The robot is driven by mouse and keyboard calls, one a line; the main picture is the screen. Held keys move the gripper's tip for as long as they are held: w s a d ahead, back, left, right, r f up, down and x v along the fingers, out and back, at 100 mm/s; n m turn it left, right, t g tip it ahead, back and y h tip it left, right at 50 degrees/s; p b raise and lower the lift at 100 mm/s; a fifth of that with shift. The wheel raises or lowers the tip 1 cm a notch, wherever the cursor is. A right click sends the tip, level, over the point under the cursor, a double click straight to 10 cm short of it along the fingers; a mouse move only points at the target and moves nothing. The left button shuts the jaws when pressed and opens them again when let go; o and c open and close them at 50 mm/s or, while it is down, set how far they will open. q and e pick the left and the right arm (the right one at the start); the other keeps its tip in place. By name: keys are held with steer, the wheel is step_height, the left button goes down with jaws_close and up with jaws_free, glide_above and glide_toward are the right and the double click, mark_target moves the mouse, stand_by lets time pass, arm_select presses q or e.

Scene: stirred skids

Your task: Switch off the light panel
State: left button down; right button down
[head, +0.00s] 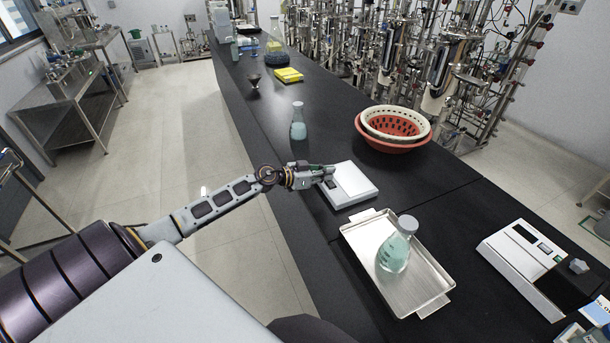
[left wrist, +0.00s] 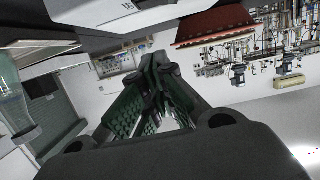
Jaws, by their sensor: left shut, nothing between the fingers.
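The light panel appears to be the flat white box (head: 350,185) on the black bench; its top is pale and a dark strip shows at its near-left edge. My left gripper (head: 328,172) is shut and empty, with its tips at the panel's left edge. I cannot tell whether they touch it. In the left wrist view, the closed fingers (left wrist: 158,65) point toward a white casing (left wrist: 110,10) at the top, likely the panel. The switch is not clearly visible, and I cannot tell whether the panel is lit. My right gripper is not in view.
A metal tray (head: 433,282) holding a capped flask (head: 396,246) is in front of the panel. Another flask (head: 298,122) stands behind it. Nested baskets (head: 387,146) sit back right. A white instrument (head: 522,272) is at right.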

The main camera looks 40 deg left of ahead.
arm_select(q)
steer(key=v, duration=0.8)
steer(key=shift+s, duration=0.4)
stand_by(0.5)
steer(key=shift+a, duration=0.15)
stand_by(0.6)
